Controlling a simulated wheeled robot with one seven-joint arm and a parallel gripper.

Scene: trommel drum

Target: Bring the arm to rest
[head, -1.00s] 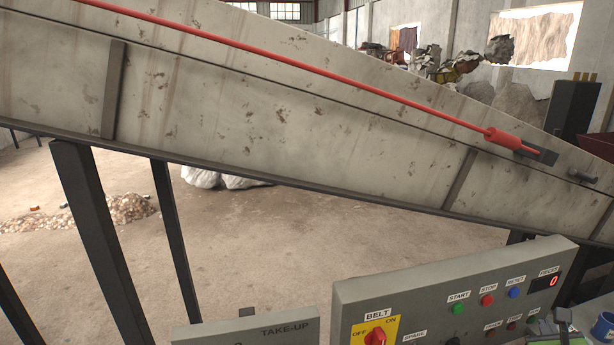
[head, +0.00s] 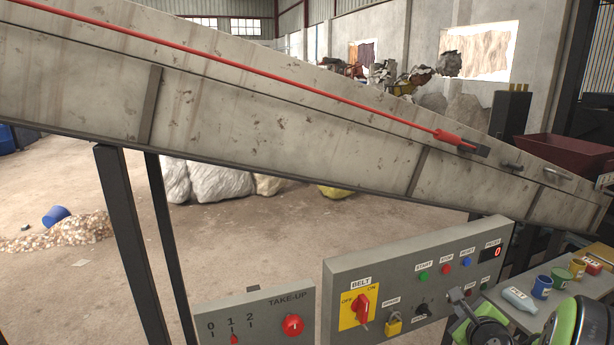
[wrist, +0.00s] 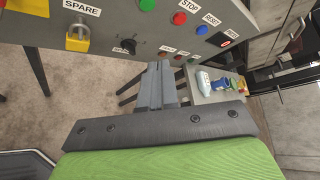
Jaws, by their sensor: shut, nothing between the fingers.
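My gripper (wrist: 158,68) shows in the wrist view as two grey fingers held together with nothing between them. They point towards the lower edge of the grey control panel (wrist: 120,22), just below its button row. In the head view, part of my green and black arm stands at the lower right, in front of the panel (head: 340,275). The fingertips are hard to make out there. Whether the fingers touch the panel cannot be told.
The panel carries a red BELT switch (head: 361,309), a yellow padlock (head: 393,325) and buttons. A take-up box (head: 260,318) stands to its left. A bench (head: 510,300) at right holds a bottle (head: 519,299) and cups. The sloping conveyor (head: 290,125) crosses above; open floor lies behind.

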